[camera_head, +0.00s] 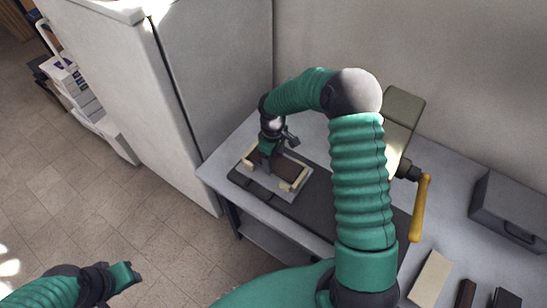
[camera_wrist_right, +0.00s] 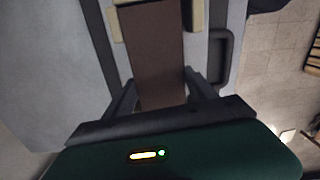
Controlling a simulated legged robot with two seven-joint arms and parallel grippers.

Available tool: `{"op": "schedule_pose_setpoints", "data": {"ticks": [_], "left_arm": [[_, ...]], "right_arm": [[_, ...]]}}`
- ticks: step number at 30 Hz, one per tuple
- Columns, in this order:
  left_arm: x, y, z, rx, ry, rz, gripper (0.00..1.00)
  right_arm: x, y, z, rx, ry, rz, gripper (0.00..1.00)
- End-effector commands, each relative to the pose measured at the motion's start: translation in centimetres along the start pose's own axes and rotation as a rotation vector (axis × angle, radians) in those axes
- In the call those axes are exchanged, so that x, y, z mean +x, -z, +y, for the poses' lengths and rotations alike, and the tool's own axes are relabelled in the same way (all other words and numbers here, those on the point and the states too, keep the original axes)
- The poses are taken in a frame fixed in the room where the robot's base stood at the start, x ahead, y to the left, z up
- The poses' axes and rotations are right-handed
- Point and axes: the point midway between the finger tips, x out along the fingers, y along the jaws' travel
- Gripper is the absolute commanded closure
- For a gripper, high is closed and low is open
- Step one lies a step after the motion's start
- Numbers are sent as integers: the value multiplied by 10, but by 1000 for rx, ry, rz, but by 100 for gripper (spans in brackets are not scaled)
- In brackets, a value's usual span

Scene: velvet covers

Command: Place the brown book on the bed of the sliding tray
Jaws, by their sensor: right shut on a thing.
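The brown book (camera_wrist_right: 153,50) runs lengthwise between the fingers of my right gripper (camera_wrist_right: 150,98), which is shut on its near end. The book also shows in the head view (camera_head: 291,168), below and right of the right gripper (camera_head: 267,151). It is over the light bed of the sliding tray (camera_head: 287,197), between cream corner pieces (camera_head: 301,180). I cannot tell whether it rests fully on the bed. The tray also shows in the wrist view, with a dark handle (camera_wrist_right: 222,60). My left gripper (camera_head: 132,273) is away from the table, over the floor; its jaw opening is unclear.
The tray sits on a dark base (camera_head: 325,215) on the grey table (camera_head: 220,168). A yellow lever (camera_head: 420,207) and grey case (camera_head: 508,209) stand to the right. A cream block (camera_head: 430,278) lies at front right. A white cabinet (camera_head: 175,90) stands close left.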

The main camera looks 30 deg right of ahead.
Motion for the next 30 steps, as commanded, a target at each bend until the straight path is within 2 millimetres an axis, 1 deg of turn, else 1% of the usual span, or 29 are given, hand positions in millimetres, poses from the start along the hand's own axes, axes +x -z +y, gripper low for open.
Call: {"op": "schedule_pose_setpoints", "data": {"ticks": [5, 6, 10, 11, 19, 22, 23, 26, 30], "left_arm": [[0, 0, 0, 0, 0, 0, 64], [0, 0, 0, 0, 0, 0, 64], [0, 0, 0, 0, 0, 0, 64], [0, 0, 0, -1, 0, 0, 64], [0, 0, 0, 0, 0, 0, 64], [1, 0, 0, 0, 0, 0, 64], [1, 0, 0, 0, 0, 0, 64], [2, 0, 0, 0, 0, 0, 64], [3, -1, 0, 0, 0, 0, 64]], "right_arm": [[-1, 2, 0, -2, -4, 1, 82], [0, 2, -1, -2, -4, 1, 32], [-1, 1, 0, -2, -3, 2, 15], [0, 1, 0, -2, -2, 2, 13], [-1, 1, 0, -1, -2, 2, 13], [-9, 1, 1, -1, -4, 3, 13], [-14, 1, 1, -1, -4, 3, 13], [-35, 2, 1, -1, -6, 6, 13], [-73, 1, 0, -2, -8, 5, 13]]}}
